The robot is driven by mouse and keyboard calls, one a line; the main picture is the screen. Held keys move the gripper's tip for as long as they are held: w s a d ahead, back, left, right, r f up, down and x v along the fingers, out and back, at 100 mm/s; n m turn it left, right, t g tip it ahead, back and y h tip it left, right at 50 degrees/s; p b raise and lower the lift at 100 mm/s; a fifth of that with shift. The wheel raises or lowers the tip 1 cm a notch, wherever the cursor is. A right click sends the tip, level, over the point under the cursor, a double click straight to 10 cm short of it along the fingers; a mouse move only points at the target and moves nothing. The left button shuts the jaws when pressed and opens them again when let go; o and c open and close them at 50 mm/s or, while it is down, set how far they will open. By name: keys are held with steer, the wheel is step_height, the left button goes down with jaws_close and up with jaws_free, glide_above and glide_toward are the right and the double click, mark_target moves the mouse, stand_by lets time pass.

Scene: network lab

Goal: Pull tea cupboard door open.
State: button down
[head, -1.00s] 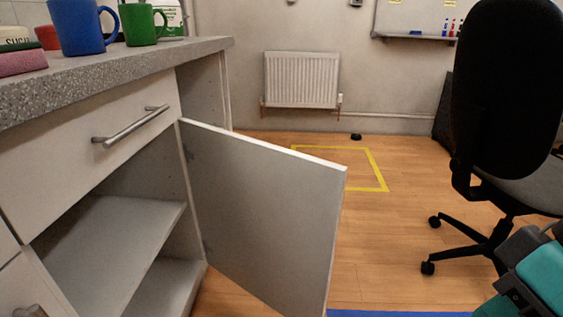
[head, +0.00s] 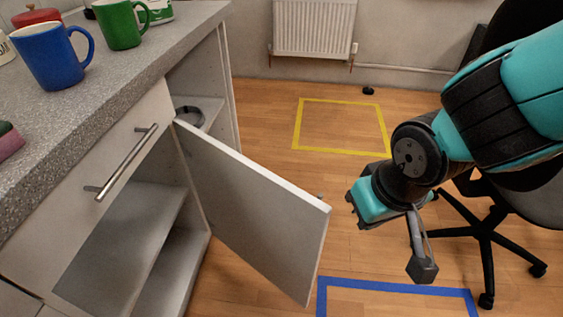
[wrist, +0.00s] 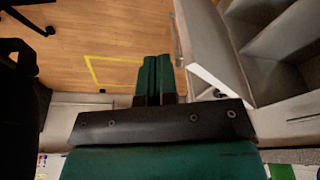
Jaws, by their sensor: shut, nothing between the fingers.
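The tea cupboard door (head: 255,205) stands swung wide open from the counter unit, its pale inner face towards me. In the wrist view the door (wrist: 212,50) is right of my fingers. Its handle (wrist: 178,45) shows there on the outer face; in the head view the door mostly hides it. My gripper (head: 360,208) is right of the door's free edge, apart from it, above the floor. In the wrist view the gripper's green fingers (wrist: 155,75) are together with nothing between them. The cupboard's inside shelf (head: 125,230) is exposed and looks bare.
A drawer handle (head: 128,162) sticks out left of the door. Blue (head: 55,55) and green (head: 122,25) mugs stand on the counter (head: 90,110). An office chair (head: 475,225) is at right. Yellow tape (head: 340,152) and blue tape (head: 398,287) mark open floor.

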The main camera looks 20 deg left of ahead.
steer(key=s+a+n+t+p, duration=0.3)
steer(key=s+a+p, duration=0.1)
steer(key=a+p, duration=0.35)
steer(key=s+a+n+t+p, duration=0.2)
steer(key=s+a+p, duration=0.1)
steer(key=a+p, duration=0.5)
steer(key=y+b, duration=0.1)
steer(key=b, duration=0.5)
glide_toward(280, 206)
step_height(280, 206, down, 4)
steer(key=s+a, duration=0.1)
steer(key=a, duration=0.1)
steer(key=shift+n, duration=0.3)
steer(key=shift+w+d+p, duration=0.15)
steer(key=shift+w+d, duration=0.05)
steer(key=shift+w, duration=0.8)
steer(key=shift+w+d+p, duration=0.15)
steer(key=shift+w+d, duration=0.05)
steer(key=shift+w, duration=0.8)
